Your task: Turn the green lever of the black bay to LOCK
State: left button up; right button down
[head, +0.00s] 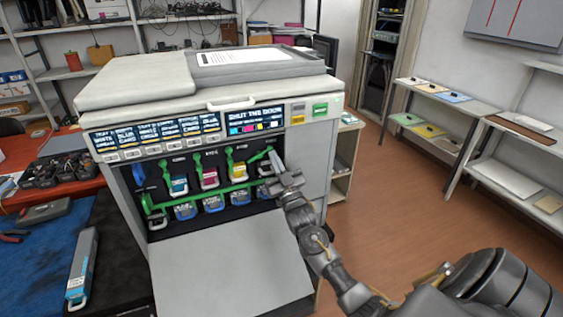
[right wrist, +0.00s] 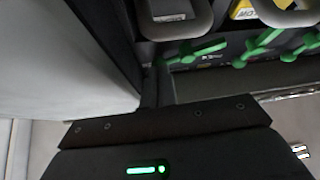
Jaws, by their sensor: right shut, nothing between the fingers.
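The black bay is the rightmost bay in the open front of the printer (head: 221,244). Its green lever (head: 260,154) slants up to the right in the head view, unlike the more upright levers of the other bays. In the right wrist view this lever (right wrist: 195,52) lies beside the dark cartridge's grey handle (right wrist: 175,28). My right gripper (head: 274,160) is shut and empty, with its fingertips close by the lever's right end; I cannot tell whether they touch. The hand partly covers the black cartridge in the head view. My left gripper is out of view.
Cyan (head: 178,185), magenta (head: 209,177) and yellow (head: 238,171) cartridges fill the neighbouring bays. A green bar (head: 185,203) and several blue-handled containers lie below. The open front door hangs under the bays. A grey cartridge (head: 83,262) lies on the left table.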

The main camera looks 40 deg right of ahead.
jog(key=n+y, duration=0.2)
jog(key=r+n+y+p, duration=0.1)
jog(key=n+y, duration=0.1)
jog(key=n, duration=0.1)
jog(key=r+n+g+y, duration=0.1)
jog(key=n+y, duration=0.1)
jog(key=n, duration=0.1)
jog(key=n+g+y+p, duration=0.1)
jog(key=n, duration=0.1)
jog(key=r+n+g+y, duration=0.1)
jog(key=n, duration=0.2)
jog(key=a+n+g+y+p, duration=0.1)
jog(key=n+y, duration=0.1)
jog(key=n, duration=0.1)
jog(key=shift+w+r+p, duration=0.1)
jog(key=shift+r+p, duration=0.15)
jog(key=shift+p, duration=0.1)
jog(key=b+v, duration=0.4)
jog(key=v, duration=1)
jog(key=shift+f, duration=0.2)
